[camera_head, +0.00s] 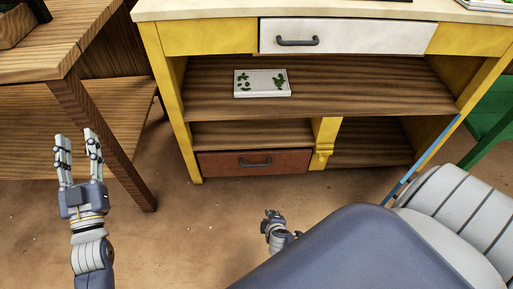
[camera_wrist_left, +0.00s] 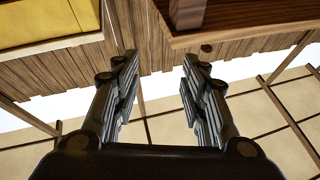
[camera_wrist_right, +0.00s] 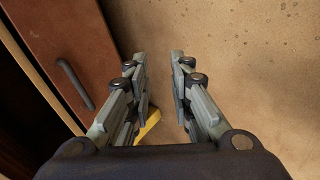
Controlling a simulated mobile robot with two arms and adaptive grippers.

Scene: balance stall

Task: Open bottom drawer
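The bottom drawer (camera_head: 254,163) has a reddish-brown front with a dark bar handle (camera_head: 256,162). It sits low at the left of the yellow cabinet and looks shut. In the right wrist view the drawer front (camera_wrist_right: 85,40) and its handle (camera_wrist_right: 75,85) are at the left, beside my fingers. My right gripper (camera_head: 272,215) is low in front of the drawer, partly hidden by my arm; in its wrist view (camera_wrist_right: 160,70) its fingers are apart and empty. My left gripper (camera_head: 78,145) is open and empty, raised at the left, away from the drawer.
The yellow cabinet (camera_head: 172,90) has a white top drawer (camera_head: 355,37), which looks shut, and a shelf with a white box with green marks (camera_head: 262,83). A wooden table (camera_head: 110,140) stands at the left. A green piece of furniture (camera_head: 490,125) is at the right. Floor before the drawer is clear.

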